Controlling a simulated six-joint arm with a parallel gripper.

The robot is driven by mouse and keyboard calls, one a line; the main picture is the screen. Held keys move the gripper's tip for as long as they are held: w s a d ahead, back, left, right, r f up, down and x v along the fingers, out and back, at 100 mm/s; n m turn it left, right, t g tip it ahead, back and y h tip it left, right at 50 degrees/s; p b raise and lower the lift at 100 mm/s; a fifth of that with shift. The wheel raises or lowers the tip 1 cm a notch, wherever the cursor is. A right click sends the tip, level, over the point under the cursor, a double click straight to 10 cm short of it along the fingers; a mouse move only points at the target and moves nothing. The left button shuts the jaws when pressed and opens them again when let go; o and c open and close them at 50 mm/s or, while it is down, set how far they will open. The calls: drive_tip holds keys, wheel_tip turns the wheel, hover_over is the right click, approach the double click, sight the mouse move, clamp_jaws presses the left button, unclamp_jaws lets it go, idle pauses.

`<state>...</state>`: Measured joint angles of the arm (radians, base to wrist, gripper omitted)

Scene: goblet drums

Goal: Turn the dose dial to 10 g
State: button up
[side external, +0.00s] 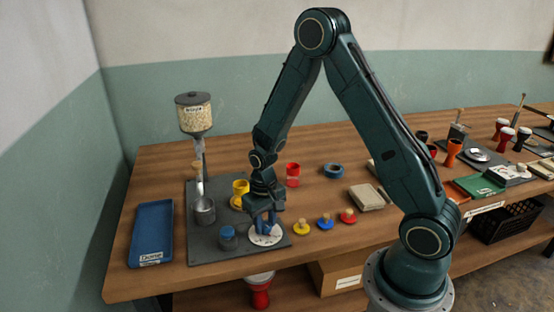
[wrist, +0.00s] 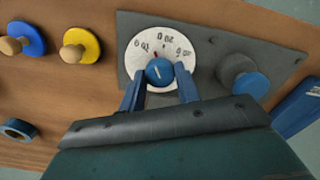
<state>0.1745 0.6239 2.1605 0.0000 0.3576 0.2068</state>
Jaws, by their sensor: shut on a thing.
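The dose dial is a white disc (wrist: 180,36) with printed gram marks on a dark grey plate, seen in the wrist view. The marks look upside down there; one at the left reads 10 g and one at the top looks like 20 g. A blue knob (wrist: 158,73) with a white line stands at the disc's centre. A small red mark shows just above the knob, between those two figures. My gripper (wrist: 160,69) is shut on the blue knob, one blue finger on each side. In the side view my gripper (side external: 266,221) reaches down over the white disc (side external: 268,239), hiding most of the knob.
On the dark plate (side external: 205,250) are a blue-topped button (side external: 228,239), a metal cup (side external: 204,210) and a grain hopper (side external: 194,115). A blue tray (side external: 151,220) lies left; several knobbed discs (side external: 325,222) lie right.

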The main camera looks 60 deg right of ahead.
sight(265, 224)
drive_tip(key=n, duration=0.4)
drive_tip(key=shift+r, duration=0.1)
idle(0.3)
drive_tip(key=o, duration=1)
wheel_tip(265, 224, up, 14)
drive_tip(key=shift+f, duration=0.1)
idle(0.5)
